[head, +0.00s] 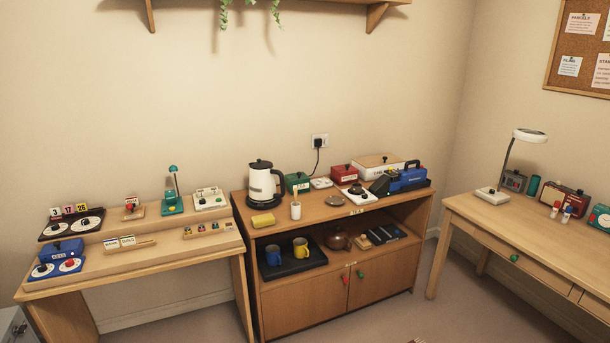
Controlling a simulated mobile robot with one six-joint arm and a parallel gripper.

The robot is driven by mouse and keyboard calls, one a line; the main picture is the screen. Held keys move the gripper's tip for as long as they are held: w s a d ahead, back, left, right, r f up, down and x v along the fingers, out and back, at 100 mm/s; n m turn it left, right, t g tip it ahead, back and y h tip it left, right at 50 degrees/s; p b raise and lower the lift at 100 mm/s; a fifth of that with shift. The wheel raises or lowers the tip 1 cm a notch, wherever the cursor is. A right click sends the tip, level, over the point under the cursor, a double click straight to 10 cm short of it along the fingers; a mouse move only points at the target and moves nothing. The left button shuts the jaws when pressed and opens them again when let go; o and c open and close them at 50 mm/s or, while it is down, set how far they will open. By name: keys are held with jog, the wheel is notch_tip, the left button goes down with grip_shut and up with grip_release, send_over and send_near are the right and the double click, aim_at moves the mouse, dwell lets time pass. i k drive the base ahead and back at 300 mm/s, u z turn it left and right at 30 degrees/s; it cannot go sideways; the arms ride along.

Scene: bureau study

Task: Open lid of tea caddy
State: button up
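A small green box (298,182) with a pale label stands right of the kettle on the middle cabinet top. A small red box (344,175) with a pale label stands further right, near the wall. Both look closed. The labels are too small to read, so I cannot tell which one is the tea caddy. My gripper is not in view.
The kettle (263,184), a white cup (295,210), a yellow sponge (263,220), a blue and black device (405,180) and a cream-topped box (379,163) share the cabinet top (325,213). Desks stand left (170,258) and right (470,217). Floor shows between cabinet and right desk.

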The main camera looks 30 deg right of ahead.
aim_at(299, 177)
jog(key=u, duration=0.1)
jog(key=i, duration=0.95)
jog(key=z, duration=0.05)
